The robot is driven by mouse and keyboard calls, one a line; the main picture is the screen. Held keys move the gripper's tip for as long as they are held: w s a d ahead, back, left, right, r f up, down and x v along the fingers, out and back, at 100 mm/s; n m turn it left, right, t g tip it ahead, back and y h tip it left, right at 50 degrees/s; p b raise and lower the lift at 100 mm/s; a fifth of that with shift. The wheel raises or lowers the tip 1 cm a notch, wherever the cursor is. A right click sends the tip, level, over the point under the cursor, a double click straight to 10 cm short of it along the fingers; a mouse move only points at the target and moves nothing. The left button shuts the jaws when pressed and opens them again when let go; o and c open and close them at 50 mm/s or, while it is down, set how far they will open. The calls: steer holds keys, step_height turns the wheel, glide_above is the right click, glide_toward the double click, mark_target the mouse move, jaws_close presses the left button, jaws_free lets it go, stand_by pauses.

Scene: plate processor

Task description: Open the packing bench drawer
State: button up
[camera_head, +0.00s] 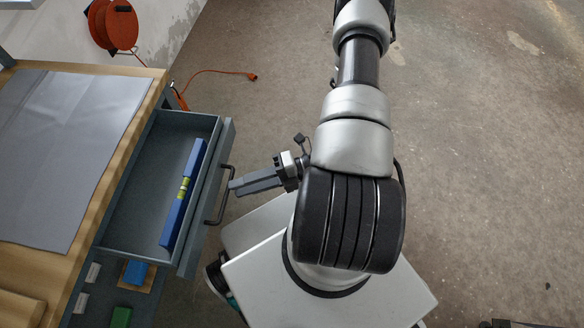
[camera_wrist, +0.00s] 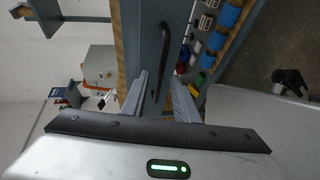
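The packing bench drawer (camera_head: 127,224) is pulled well out from the bench in the head view, and its inside shows. A dark bar handle (camera_head: 221,196) is on its grey front (camera_head: 207,190). My gripper (camera_head: 232,187) is close to the outer side of the handle, with its fingers pointing at it. In the wrist view, the two fingers of my gripper (camera_wrist: 159,77) are apart. The dark handle (camera_wrist: 165,60) shows in the gap between them, and I see no finger closed on it. Whether a finger touches the handle cannot be told.
A blue spirit level (camera_head: 184,195) lies in the drawer. The wooden bench top (camera_head: 118,150) bears a grey mat (camera_head: 60,150). Small boxes and blue and green items are on a shelf below. An orange reel (camera_head: 112,27) and cord are at the back.

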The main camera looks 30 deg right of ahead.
steer(key=v, duration=1.4)
steer(key=shift+d, duration=0.3)
steer(key=shift+s, duration=0.1)
